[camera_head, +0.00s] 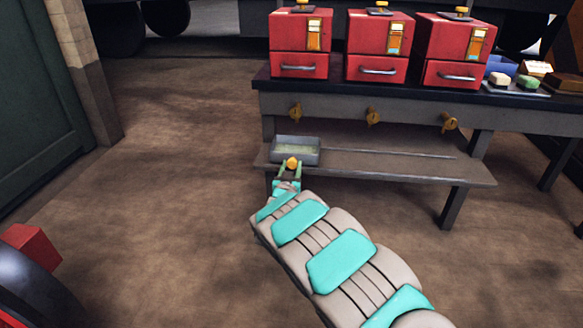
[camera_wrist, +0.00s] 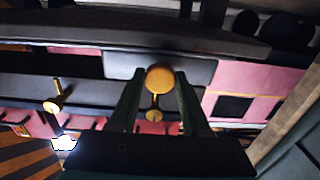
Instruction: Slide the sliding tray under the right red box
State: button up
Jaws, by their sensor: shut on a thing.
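The grey sliding tray (camera_head: 297,158) sits at the left end of the low shelf, below the left red box (camera_head: 299,44). It holds something pale greenish. My gripper (camera_head: 290,169) is at its front, with its fingers on either side of the round yellow knob (camera_head: 292,162) and shut on it. In the wrist view, the knob (camera_wrist: 159,77) shows between the two fingers, with the tray's grey front (camera_wrist: 200,70) behind it. The right red box (camera_head: 455,50) stands on the bench top, well right of the tray.
A middle red box (camera_head: 379,46) stands between the others. Brass taps (camera_head: 373,117) hang from the bench's front edge above the low shelf (camera_head: 400,172). A dark groove (camera_head: 390,152) runs right along the shelf, which looks clear right of the tray. Bench legs (camera_head: 452,208) stand at the right.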

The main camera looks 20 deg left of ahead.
grip_shut()
dwell(0.7)
jog(key=w+d, duration=0.4)
jog(key=d, duration=1.2)
jog(key=w+d+p, duration=0.1)
jog(key=w+d, duration=0.3)
jog(key=d, duration=1.2)
jog(key=w+d+p, duration=0.1)
jog(key=w+d, duration=0.2)
jog(key=d, duration=1.4)
jog(key=shift+w, duration=0.4)
jog(key=shift+d+r, duration=0.1)
jog(key=o, duration=1)
grip_release()
jog(key=shift+d, duration=0.1)
jog(key=shift+o, duration=0.5)
jog(key=shift+s, duration=0.1)
